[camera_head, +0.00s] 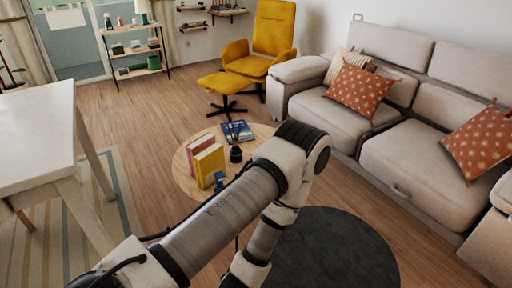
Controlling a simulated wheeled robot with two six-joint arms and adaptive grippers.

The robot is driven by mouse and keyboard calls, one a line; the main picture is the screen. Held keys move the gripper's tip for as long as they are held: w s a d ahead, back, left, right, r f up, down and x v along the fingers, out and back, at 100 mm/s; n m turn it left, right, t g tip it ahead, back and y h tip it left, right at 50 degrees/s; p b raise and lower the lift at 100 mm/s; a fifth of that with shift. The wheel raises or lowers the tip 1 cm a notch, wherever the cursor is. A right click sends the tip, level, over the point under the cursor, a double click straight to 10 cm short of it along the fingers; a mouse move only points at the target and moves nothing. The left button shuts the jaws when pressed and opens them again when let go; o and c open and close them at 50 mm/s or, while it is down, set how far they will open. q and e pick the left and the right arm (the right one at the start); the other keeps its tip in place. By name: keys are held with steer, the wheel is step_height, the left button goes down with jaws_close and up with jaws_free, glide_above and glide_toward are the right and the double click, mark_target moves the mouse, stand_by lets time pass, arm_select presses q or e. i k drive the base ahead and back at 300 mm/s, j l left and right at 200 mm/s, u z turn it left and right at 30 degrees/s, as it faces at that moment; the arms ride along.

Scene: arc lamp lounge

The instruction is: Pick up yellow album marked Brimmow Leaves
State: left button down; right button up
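A yellow album or book (209,165) stands upright on a round wooden coffee table (263,131) in the head view. Any marking on it is too small to read. A red-pink book (196,149) stands upright right behind it, to its left. One of my arms crosses the lower middle of the view, coming in from the lower left. Its elbow is over the right side of the table, and its lower part drops toward the bottom edge. It hides the table's front right part. Neither gripper shows in the view.
A small blue object (220,181), a dark reed holder (236,154) and a flat blue book (237,131) share the table. A grey sofa (400,160) stands right, a yellow chair (272,30) with footstool (222,83) behind, a white table (35,125) left.

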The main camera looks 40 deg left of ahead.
mark_target(210, 161)
steer(key=u, duration=1.8)
steer(key=i+j, duration=0.4)
steer(key=j, duration=0.15)
steer(key=i+j+z, duration=0.15)
steer(key=i+j, duration=0.25)
steer(key=i+z, duration=0.15)
steer(key=z, duration=0.3)
steer(key=i+j+z, duration=0.15)
steer(key=z, duration=0.35)
steer(key=i+j+z, duration=0.15)
steer(key=z, duration=0.3)
